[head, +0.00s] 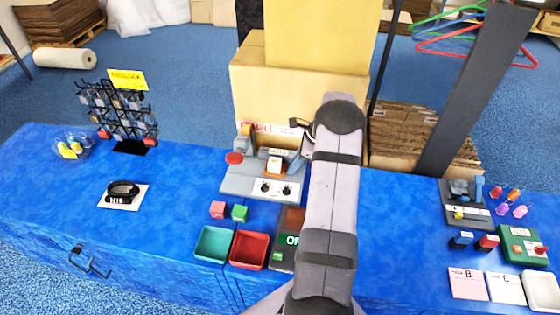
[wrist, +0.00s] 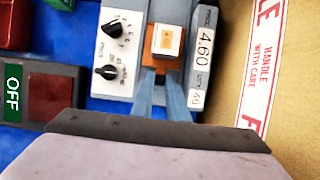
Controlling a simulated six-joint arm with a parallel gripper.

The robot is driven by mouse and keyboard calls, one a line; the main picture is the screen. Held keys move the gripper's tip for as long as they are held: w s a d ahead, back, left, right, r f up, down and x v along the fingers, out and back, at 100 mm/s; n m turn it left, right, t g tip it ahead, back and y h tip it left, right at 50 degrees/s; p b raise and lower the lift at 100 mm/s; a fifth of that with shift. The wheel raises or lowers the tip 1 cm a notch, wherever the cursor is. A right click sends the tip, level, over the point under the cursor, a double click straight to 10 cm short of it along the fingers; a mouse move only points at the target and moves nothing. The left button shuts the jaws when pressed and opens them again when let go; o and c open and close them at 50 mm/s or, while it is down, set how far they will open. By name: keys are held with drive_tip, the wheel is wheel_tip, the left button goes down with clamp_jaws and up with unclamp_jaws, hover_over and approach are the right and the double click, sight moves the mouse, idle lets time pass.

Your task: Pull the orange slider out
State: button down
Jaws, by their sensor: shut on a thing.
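In the head view the slider (head: 274,170) shows as a small orange block on the grey device (head: 240,184), behind the knobs. My arm hides part of the device's right side, and the fingertips are hard to make out there.
A cardboard box (wrist: 240,60) with a red-and-white "handle with care" strip stands close beside the panel. A red button (head: 234,158), green tray (head: 213,243), red tray (head: 249,250) and OFF sign (wrist: 13,93) are nearby.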

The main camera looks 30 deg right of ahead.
drive_tip(key=shift+s+d, duration=0.15)
drive_tip(key=c, duration=1.7)
unclamp_jaws()
drive_tip(key=shift+s, duration=0.1)
drive_tip(key=shift+b+v, duration=0.65)
drive_tip(key=shift+v, duration=3)
drive_tip(key=shift+r, duration=0.1)
